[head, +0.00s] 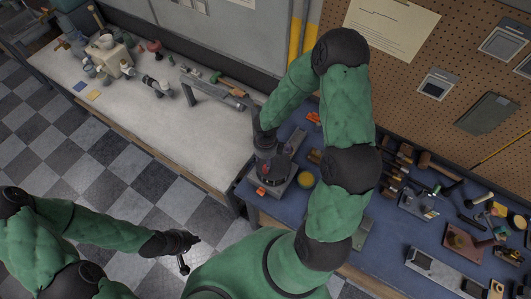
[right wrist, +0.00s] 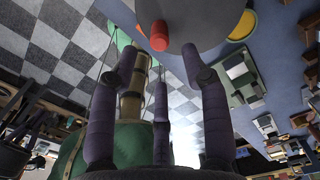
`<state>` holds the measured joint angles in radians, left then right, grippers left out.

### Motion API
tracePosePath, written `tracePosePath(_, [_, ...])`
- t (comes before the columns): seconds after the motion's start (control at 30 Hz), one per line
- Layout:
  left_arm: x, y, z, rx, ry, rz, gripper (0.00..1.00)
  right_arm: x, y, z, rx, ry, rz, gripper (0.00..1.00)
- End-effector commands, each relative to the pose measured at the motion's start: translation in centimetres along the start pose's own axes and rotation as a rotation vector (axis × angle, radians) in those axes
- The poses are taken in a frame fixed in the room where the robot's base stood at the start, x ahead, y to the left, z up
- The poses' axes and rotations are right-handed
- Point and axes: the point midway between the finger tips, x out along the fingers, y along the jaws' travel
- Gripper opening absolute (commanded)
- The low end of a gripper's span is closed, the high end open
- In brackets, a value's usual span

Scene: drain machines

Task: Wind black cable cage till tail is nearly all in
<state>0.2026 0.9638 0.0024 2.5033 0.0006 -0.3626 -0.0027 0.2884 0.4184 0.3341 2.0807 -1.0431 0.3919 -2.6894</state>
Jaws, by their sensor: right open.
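The black cable cage (head: 274,169) sits on a grey base at the left end of the blue bench. In the right wrist view, its round grey body (right wrist: 205,12) is at the top, with a red cylindrical knob (right wrist: 159,37) sticking out. My right gripper (head: 266,145) is at the cage, partly hiding it. In the right wrist view its fingers (right wrist: 161,65) are spread open, with the knob just beyond the tips and nothing between them. My left gripper (head: 186,253) is low over the floor, its fingers spread and empty. I cannot make out the cable tail.
A yellow round item (head: 306,179) lies right of the cage. The blue bench (head: 345,275) holds many tools to the right.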

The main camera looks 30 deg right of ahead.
Motion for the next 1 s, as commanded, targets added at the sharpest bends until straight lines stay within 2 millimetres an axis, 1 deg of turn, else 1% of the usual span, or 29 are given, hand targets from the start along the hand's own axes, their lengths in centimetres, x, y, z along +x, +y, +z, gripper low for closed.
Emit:
tracePosePath(0.03, [0.0, 0.0, 0.0, 0.0, 0.0, 0.0, 0.0, -1.0, -0.1, 0.1, 0.001, -0.004, -0.002, 0.47])
tracePosePath(0.1, [0.0, 0.0, 0.0, 0.0, 0.0, 0.0, 0.0, -2.2, 0.0, 0.1, 0.0, -0.005, -0.001, 0.47])
tracePosePath(0.2, [0.0, 0.0, 0.0, 0.0, 0.0, 0.0, 0.0, -3.5, -0.1, 0.1, 0.0, -0.004, -0.002, 0.47])
tracePosePath(0.33, [0.0, 0.0, 0.0, 0.0, 0.0, 0.0, 0.0, -4.5, 0.0, 0.0, 0.0, -0.001, 0.0, 0.47])
tracePosePath(0.5, [0.0, 0.0, 0.0, 0.0, 0.0, 0.0, 0.0, -4.8, 0.0, 0.0, -0.001, -0.001, 0.001, 0.47])
tracePosePath(1.0, [0.0, 0.0, 0.0, 0.0, 0.0, 0.0, 0.0, -4.8, 0.0, 0.0, 0.0, 0.0, 0.001, 0.47])
